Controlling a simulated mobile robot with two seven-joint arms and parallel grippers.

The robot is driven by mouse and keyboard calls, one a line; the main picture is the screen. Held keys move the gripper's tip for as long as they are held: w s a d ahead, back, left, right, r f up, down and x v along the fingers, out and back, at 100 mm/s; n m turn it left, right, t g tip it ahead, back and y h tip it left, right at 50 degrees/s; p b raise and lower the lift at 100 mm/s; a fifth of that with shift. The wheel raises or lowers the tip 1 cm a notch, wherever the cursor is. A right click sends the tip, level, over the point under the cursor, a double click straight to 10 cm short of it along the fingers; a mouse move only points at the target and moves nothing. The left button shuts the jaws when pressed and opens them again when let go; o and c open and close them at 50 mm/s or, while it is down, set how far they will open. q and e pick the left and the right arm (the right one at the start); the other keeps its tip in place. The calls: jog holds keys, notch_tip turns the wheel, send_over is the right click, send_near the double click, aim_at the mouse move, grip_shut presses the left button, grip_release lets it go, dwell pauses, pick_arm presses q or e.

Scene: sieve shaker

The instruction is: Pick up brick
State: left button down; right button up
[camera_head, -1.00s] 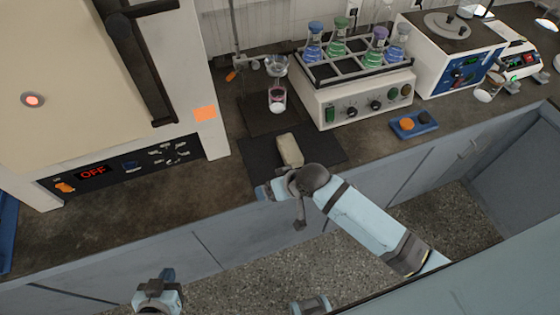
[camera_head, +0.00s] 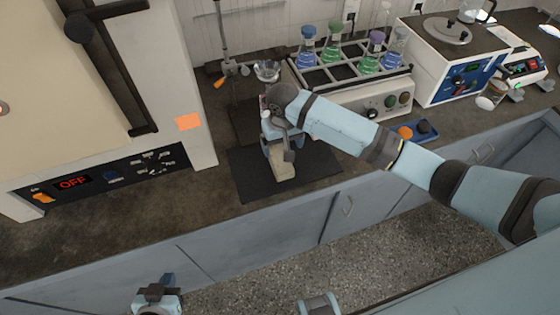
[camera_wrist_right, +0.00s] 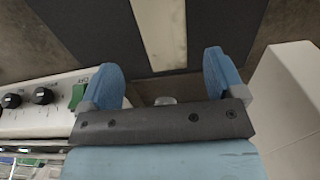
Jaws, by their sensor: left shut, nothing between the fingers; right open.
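The brick (camera_head: 283,168) is a pale beige block lying on a black mat (camera_head: 245,172) on the counter. In the right wrist view the brick (camera_wrist_right: 161,32) runs down from the top edge, lined up between the fingers. My right gripper (camera_head: 284,142) is over the far end of the brick and hides part of it in the head view. In the wrist view the right gripper (camera_wrist_right: 163,82) is open, with a blue finger on either side and nothing gripped. My left gripper (camera_head: 160,287) is shut and empty at the bottom of the head view, away from the counter.
A white shaker (camera_head: 345,97) with knobs and a rack of flasks stands right of the right gripper. A furnace (camera_head: 200,120) with an OFF display is at left. A glass bowl (camera_head: 266,70) is behind the gripper. A blue tray (camera_head: 420,139) lies at right.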

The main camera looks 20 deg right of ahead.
aim_at(280, 158)
jog(key=f, duration=0.8)
jog(key=shift+w+a, duration=0.25)
jog(key=c, duration=1)
jog(key=shift+c, duration=0.9)
jog(key=shift+r, duration=0.15)
